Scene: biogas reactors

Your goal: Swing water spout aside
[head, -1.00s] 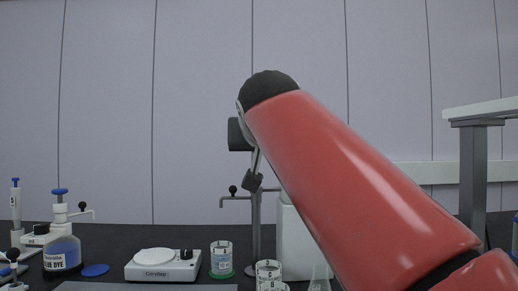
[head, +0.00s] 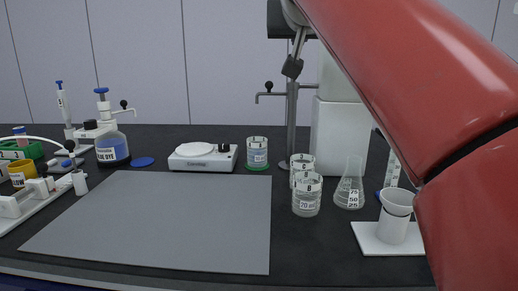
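A thin grey spout (head: 258,96) with a black knob (head: 269,86) reaches left from an upright grey stand (head: 292,115) in the head view. Its bent tip points down, above and near beaker E (head: 257,152). I take this to be the water spout; no label on it is readable. My red arm crosses the upper right in front of the scene.
A white container (head: 338,140) stands right of the stand. Beakers C (head: 301,164) and B (head: 307,195), a flask (head: 349,185) and a white cup (head: 395,215) stand in front. A white stirrer (head: 203,157) and dye bottle (head: 112,148) stand left. The grey mat (head: 165,215) is clear.

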